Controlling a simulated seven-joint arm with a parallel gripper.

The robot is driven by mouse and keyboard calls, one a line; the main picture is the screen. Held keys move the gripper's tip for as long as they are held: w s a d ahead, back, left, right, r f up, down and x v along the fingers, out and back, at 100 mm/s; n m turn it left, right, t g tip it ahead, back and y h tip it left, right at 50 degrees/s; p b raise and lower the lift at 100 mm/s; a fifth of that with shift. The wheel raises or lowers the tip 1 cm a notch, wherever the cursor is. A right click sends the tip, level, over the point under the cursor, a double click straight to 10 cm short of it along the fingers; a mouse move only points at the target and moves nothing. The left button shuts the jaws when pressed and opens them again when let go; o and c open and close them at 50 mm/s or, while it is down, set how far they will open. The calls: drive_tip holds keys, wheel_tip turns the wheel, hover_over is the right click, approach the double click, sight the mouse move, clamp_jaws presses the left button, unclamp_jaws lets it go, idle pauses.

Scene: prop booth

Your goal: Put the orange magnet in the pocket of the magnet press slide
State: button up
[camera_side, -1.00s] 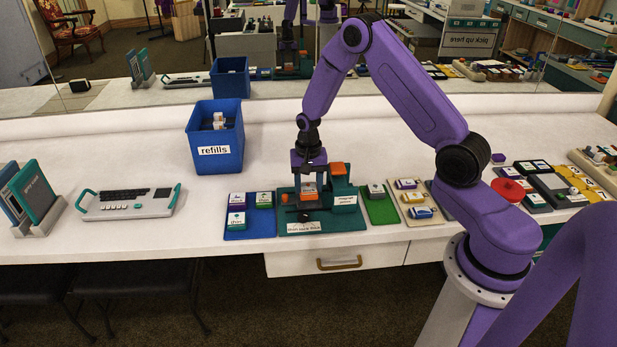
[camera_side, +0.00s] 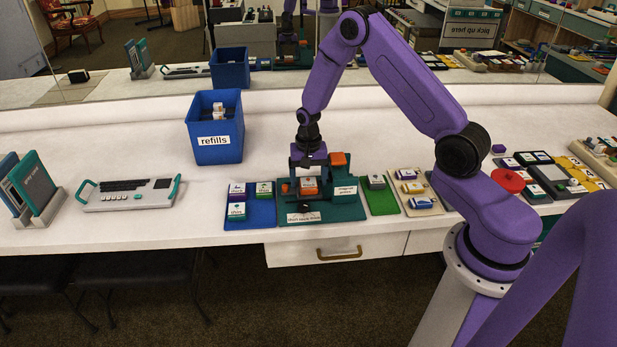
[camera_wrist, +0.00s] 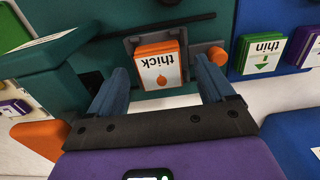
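The orange magnet (camera_side: 308,187), with a white top reading "thick", sits in the grey pocket of the slide on the green magnet press (camera_side: 347,209). In the wrist view the magnet (camera_wrist: 158,66) lies within the grey pocket frame (camera_wrist: 130,45), with the slide's orange knob (camera_wrist: 217,56) beside it. Whether it is fully seated is hard to tell. My gripper (camera_side: 308,165) is above the magnet, apart from it. In the wrist view my gripper (camera_wrist: 160,88) has its two fingers spread wide, with nothing between them.
A blue mat (camera_side: 262,214) with several magnets lies left of the press. A green mat (camera_side: 384,207) with one magnet and a beige tray (camera_side: 433,208) lie right. The press's orange-topped block (camera_side: 338,158) stands close to my gripper. A blue refills bin (camera_side: 215,150) stands behind left.

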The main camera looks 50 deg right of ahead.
wheel_tip(320, 180, up, 17)
drive_tip(key=shift+r, duration=0.2)
idle(0.6)
drive_tip(key=s+a+r+n, duration=0.4)
drive_tip(key=s+a+n, duration=0.6)
drive_tip(key=s+a, duration=0.3)
drive_tip(key=s+a+r+n, duration=0.1)
drive_tip(key=s+n, duration=1)
drive_tip(key=s, duration=0.8)
drive_tip(key=shift+s+n, duration=0.3)
drive_tip(key=shift+s, duration=0.05)
